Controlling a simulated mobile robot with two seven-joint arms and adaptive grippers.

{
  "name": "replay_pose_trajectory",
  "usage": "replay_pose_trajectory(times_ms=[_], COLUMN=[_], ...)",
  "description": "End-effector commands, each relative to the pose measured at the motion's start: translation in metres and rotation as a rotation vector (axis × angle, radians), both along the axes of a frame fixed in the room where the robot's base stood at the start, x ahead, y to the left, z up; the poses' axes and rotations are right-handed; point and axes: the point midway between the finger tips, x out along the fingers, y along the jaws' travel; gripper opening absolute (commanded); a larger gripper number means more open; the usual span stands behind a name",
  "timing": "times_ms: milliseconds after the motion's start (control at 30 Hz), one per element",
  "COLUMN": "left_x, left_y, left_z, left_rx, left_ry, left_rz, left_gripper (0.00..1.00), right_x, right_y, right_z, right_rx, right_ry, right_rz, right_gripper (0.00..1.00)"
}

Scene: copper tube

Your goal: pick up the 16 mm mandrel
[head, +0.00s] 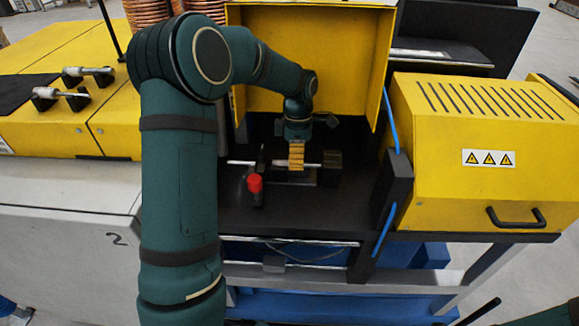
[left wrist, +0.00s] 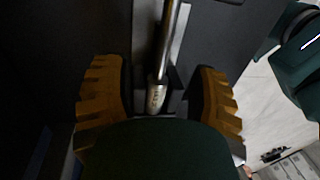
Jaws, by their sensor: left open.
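A slim metal rod, seemingly a mandrel (head: 240,162), lies level inside the open machine bay. In the left wrist view the metal mandrel (left wrist: 157,96) runs between the fingers, with small markings on its thicker near end that I cannot read. My left gripper (head: 296,160) points down over the rod, its ribbed yellow fingers open. In the left wrist view the left gripper (left wrist: 158,75) has one finger on each side of the rod, with gaps. Two more mandrels, an upper one (head: 92,71) and a lower one (head: 71,94), rest on black holders at the left. My right gripper is out of view.
A red knob (head: 255,183) stands in front of the rod, left of my gripper. A yellow hood (head: 300,60) stands raised behind the bay. A yellow housing (head: 480,150) with a black handle is at the right. Copper coils (head: 147,12) stand at the back left.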

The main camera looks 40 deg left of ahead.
Motion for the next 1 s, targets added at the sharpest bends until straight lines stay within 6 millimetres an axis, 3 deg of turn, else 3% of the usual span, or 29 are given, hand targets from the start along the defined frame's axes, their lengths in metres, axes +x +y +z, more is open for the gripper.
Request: replay_pose_trajectory(times_ms=[100,333,367,500,533,1000], left_x=[-0.0022,-0.0022,-0.0022,-0.0022,-0.0022,-0.0022], left_y=[-0.0016,-0.0019,-0.0019,-0.0019,-0.0018,-0.0006], left_z=[-0.0146,-0.0148,-0.0148,-0.0147,-0.0147,-0.0087], left_rx=[-0.001,-0.001,-0.001,-0.001,-0.001,0.002], left_ry=[0.001,-0.001,-0.001,-0.001,-0.001,-0.001], left_rz=[-0.001,-0.001,-0.001,-0.001,-0.001,0.0], left_gripper=[0.59,0.59,0.54,0.05,0.0,0.0], right_x=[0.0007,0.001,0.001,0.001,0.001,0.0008], right_y=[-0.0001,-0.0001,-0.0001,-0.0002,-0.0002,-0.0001], right_z=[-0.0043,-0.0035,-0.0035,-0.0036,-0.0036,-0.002], right_rx=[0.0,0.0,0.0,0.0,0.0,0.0], right_ry=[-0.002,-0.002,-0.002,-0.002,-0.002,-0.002], right_rz=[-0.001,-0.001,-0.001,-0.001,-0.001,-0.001], right_gripper=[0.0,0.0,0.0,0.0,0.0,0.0])
